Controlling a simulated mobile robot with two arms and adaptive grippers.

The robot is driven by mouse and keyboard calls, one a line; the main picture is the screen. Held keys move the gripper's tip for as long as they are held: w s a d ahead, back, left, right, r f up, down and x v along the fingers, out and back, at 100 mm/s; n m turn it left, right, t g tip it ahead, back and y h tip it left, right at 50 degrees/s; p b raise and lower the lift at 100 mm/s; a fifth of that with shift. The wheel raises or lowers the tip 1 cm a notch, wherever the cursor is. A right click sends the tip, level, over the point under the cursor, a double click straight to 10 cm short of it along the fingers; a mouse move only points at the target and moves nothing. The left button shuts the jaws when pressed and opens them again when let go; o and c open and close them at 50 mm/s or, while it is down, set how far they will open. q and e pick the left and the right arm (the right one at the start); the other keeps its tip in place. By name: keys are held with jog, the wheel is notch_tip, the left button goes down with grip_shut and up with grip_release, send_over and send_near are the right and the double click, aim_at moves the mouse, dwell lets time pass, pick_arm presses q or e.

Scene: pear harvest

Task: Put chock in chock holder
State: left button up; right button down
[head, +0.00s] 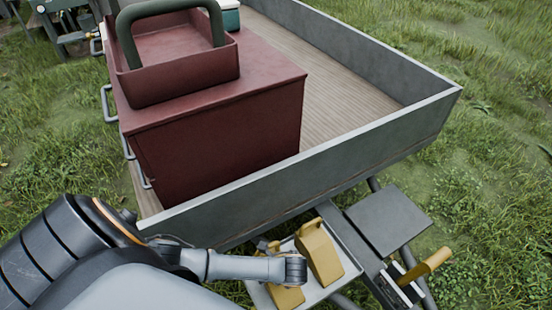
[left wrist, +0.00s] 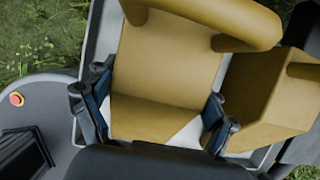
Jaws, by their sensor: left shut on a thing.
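The held yellow chock (left wrist: 165,75) lies between the two dark fingers of my left gripper (left wrist: 158,95), which is shut on it. In the head view this chock (head: 287,298) shows below my left wrist, partly covered by it. A second yellow chock (head: 322,255) stands beside it in the light grey tray-like holder (head: 348,265) on the trailer's drawbar. The second chock also shows at the right of the left wrist view (left wrist: 262,95). The held chock is at or just above the holder floor; I cannot tell if it touches. My right gripper is not in view.
The grey trailer wall (head: 330,170) rises just behind the holder. A dark red chest (head: 225,120) with an open red box (head: 185,70) on it stands in the trailer bed. A grey plate (head: 388,218) and a yellow lever (head: 430,263) are right of the holder. Grass surrounds it.

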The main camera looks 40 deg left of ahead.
pick_arm(q)
jog(key=o, duration=1.4)
jog(key=shift+o, duration=0.7)
jog(key=p+v, duration=0.2)
jog(key=v, duration=1)
jog(key=shift+d, duration=0.1)
